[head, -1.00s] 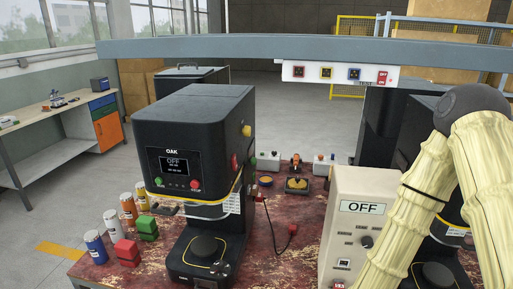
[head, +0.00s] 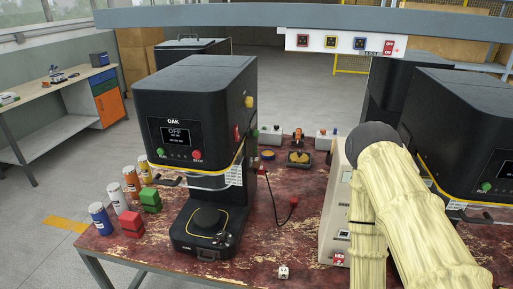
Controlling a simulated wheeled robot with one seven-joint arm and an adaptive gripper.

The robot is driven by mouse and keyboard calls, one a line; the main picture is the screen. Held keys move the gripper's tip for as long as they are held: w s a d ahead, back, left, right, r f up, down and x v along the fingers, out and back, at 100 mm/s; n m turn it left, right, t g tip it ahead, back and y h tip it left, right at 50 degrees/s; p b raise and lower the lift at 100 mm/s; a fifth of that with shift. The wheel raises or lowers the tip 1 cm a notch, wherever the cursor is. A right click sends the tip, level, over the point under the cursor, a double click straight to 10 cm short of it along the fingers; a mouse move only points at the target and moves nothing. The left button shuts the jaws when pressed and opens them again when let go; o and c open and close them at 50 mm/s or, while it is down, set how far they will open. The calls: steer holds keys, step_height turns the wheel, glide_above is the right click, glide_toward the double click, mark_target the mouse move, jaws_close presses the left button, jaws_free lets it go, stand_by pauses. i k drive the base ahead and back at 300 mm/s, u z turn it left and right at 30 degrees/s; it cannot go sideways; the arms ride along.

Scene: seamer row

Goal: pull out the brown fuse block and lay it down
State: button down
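I cannot make out a brown fuse block in the head view. A beige cabinet (head: 333,205) stands on the worn red table right of the OAK machine. My arm, in a pale yellow sleeve, covers most of the cabinet's front. A red tag (head: 338,258) shows low on the cabinet. My gripper is out of the picture, below the lower edge or behind my arm.
The black OAK machine (head: 195,120) reads OFF. Cans and red (head: 131,224) and green (head: 150,200) blocks stand left of it. Another black machine (head: 470,130) stands right.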

mark_target(255, 162)
steer(key=z, duration=1.45)
steer(key=k, duration=0.6)
steer(key=u, duration=1.4)
steer(key=i, duration=0.85)
